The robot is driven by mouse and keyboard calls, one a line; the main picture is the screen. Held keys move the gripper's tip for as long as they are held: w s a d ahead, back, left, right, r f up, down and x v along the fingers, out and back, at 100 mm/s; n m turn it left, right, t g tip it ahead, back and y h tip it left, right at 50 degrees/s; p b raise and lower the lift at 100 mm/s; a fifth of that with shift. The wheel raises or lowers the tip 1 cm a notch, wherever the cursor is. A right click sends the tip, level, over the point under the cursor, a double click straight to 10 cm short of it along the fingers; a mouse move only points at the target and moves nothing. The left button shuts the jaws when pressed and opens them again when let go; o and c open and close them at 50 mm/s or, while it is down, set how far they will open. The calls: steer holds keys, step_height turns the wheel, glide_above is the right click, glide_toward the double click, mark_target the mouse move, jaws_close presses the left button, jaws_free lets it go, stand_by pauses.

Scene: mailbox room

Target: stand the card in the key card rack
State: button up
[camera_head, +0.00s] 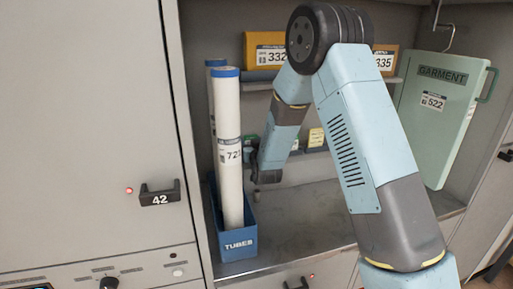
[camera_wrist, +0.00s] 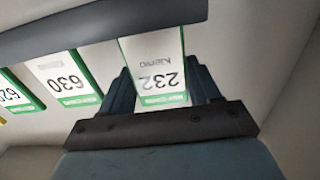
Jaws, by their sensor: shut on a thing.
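In the wrist view a white card (camera_wrist: 157,68) with a green edge and large digits like 232 lies between the two fingers of my gripper (camera_wrist: 161,85), which is shut on it. The card's far edge meets the lower edge of a dark bar (camera_wrist: 90,26), apparently the key card rack. I cannot tell whether the card sits in a slot or only lines up with it.
Other green-edged cards, one marked 630 (camera_wrist: 66,78) and another (camera_wrist: 18,92), meet the bar left of the held card. In the head view a blue tubes box (camera_head: 237,240) with tall white tubes (camera_head: 229,140) stands left of my gripper. A green garment case (camera_head: 440,118) hangs right.

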step_height(320, 180, down, 2)
steer(key=shift+s+f, duration=0.1)
steer(key=shift+s, duration=0.05)
steer(key=o, duration=1.5)
steer(key=shift+o, duration=0.2)
steer(key=shift+r, duration=0.2)
